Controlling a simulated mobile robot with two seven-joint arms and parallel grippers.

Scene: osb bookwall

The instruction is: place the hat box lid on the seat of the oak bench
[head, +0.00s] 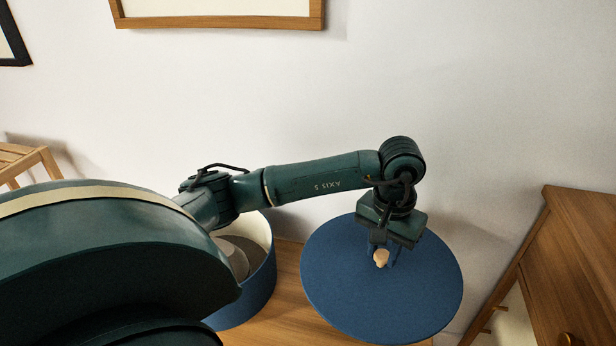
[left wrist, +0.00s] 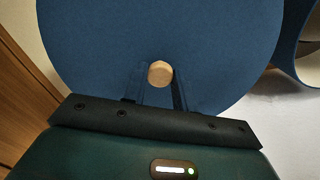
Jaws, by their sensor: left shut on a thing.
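The hat box lid (head: 335,285) is a flat blue disc with a small pale wooden knob (head: 381,258) at its centre. My left gripper (head: 382,256) is over the lid with its fingers shut on the knob. The left wrist view shows the knob (left wrist: 160,74) between the two fingers and the lid (left wrist: 100,40) spread beyond. The open blue hat box (head: 258,285) stands left of the lid, partly hidden by my arm. A wooden surface (head: 288,268) shows beneath the box and lid; I cannot tell whether it is the oak bench seat. My right gripper is not in view.
A wooden cabinet (head: 575,250) stands close on the right of the lid. A slatted wooden piece (head: 22,160) is at the far left. Framed pictures (head: 220,21) hang on the white wall behind. The wall above the arm is otherwise clear.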

